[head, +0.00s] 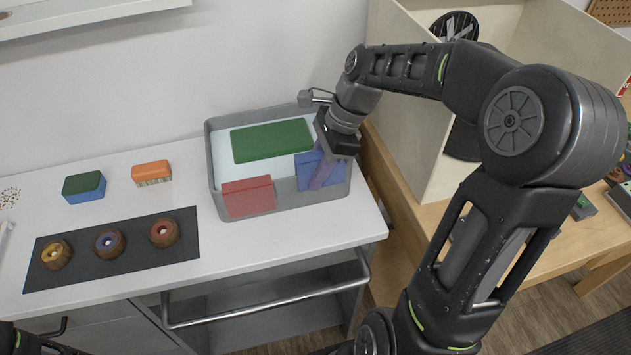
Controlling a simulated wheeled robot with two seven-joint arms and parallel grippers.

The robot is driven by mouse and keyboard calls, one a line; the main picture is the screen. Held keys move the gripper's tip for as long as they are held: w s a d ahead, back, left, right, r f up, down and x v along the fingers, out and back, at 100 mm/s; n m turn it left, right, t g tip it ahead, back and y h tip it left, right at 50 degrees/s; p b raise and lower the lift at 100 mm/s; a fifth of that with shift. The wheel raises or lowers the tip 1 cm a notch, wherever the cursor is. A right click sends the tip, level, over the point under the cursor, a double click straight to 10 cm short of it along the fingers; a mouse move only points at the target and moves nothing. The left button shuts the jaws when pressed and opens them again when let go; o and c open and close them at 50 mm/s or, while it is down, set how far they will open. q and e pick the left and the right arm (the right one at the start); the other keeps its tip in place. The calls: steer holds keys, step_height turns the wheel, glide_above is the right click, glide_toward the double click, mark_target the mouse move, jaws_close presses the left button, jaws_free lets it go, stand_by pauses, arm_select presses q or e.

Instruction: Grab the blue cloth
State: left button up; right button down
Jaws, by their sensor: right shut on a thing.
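The blue cloth (336,174) hangs over the front wall of a grey bin (212,163), at the bin's right end. My right gripper (322,174) reaches down over the bin's right side and is shut on the blue cloth. Its fingers cover part of the cloth, which still lies against the bin wall. A red cloth (248,196) hangs over the same wall to the left. A green cloth (272,141) lies toward the back of the bin. My left gripper is not in view; only a dark bit of my left arm shows at the lower left corner.
A green-and-blue sponge (84,187) and an orange brush (152,173) lie left of the bin. A dark mat (78,272) holds three brown round pieces. A beige partition (412,100) stands close on the right. A metal rail (270,316) runs along the counter's front.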

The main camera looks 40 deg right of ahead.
mark_target(313, 156)
step_height(313, 156, up, 6)
steer(key=shift+f, duration=0.1)
